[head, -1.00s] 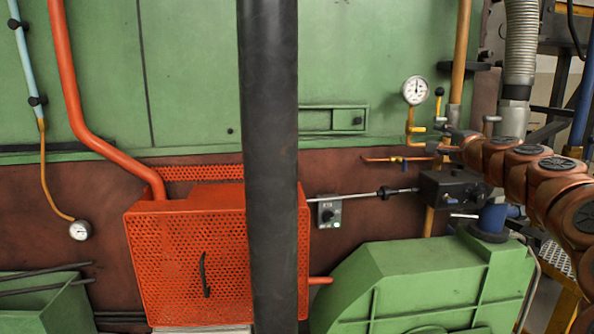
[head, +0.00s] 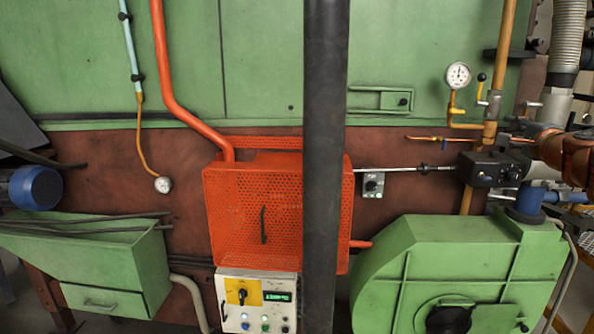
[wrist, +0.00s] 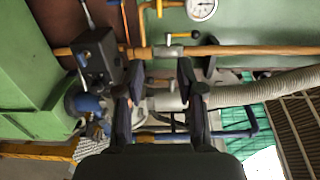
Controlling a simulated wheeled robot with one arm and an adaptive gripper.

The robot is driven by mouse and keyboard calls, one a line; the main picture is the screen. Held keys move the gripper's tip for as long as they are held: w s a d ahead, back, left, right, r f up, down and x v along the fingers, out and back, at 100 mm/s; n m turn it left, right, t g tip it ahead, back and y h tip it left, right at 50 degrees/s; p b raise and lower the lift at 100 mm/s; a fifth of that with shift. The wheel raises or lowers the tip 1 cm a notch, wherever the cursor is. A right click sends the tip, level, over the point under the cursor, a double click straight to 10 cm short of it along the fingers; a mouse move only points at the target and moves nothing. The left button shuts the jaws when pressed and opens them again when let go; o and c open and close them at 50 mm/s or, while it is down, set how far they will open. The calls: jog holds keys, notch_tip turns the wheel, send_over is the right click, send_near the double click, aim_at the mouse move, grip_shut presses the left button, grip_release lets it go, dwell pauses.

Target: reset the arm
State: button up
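My arm shows in the head view only as copper-brown links cut off at the right edge, in front of the pipework. My gripper is not visible in the head view. In the wrist view, my gripper (wrist: 161,80) has its two dark fingers spread apart with a clear gap and nothing held between them. Behind the fingers lie an orange-brown pipe (wrist: 245,51) and a black valve box (wrist: 95,55); how far the fingertips are from them I cannot tell.
A green blower housing (head: 460,265) stands below the black actuator box (head: 492,168). A pressure gauge (head: 458,76) sits above. An orange mesh guard box (head: 240,205) is over a control panel (head: 258,302). A green trough (head: 100,250) stands at left. A ribbed hose (head: 567,40) is at right.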

jog(key=s+a+f+n+g+y, duration=0.1)
jog(key=a+f+n+g+y, duration=0.2)
jog(key=a, duration=0.7)
jog(key=a+n+y, duration=0.3)
jog(key=a+n, duration=0.1)
jog(key=a, duration=0.6)
jog(key=s+a+f+n+g+y, duration=0.1)
jog(key=s+a+f+n+g, duration=0.2)
jog(key=s+a+f, duration=0.35)
jog(key=s+a+f+n+g+y, duration=0.1)
jog(key=s+a+f+n+g, duration=0.25)
jog(key=a, duration=0.55)
jog(key=s+a+f+n+g+h, duration=0.1)
jog(key=s+f+n+g+h, duration=0.15)
jog(key=s+f, duration=0.8)
jog(key=s+a+f+n+g+h, duration=0.15)
jog(key=s+f+g, duration=0.25)
jog(key=s+f, duration=0.65)
jog(key=s+d+f+g+h, duration=0.1)
jog(key=s+d+g, duration=0.1)
jog(key=s, duration=0.5)
jog(key=s+d+f+n+g+h, duration=0.1)
jog(key=s+d, duration=0.2)
jog(key=s, duration=0.5)
jog(key=shift+s+d+g+h, duration=0.15)
jog(key=shift+d+g+h, duration=0.2)
jog(key=shift+g+h, duration=0.05)
jog(key=shift+f, duration=0.1)
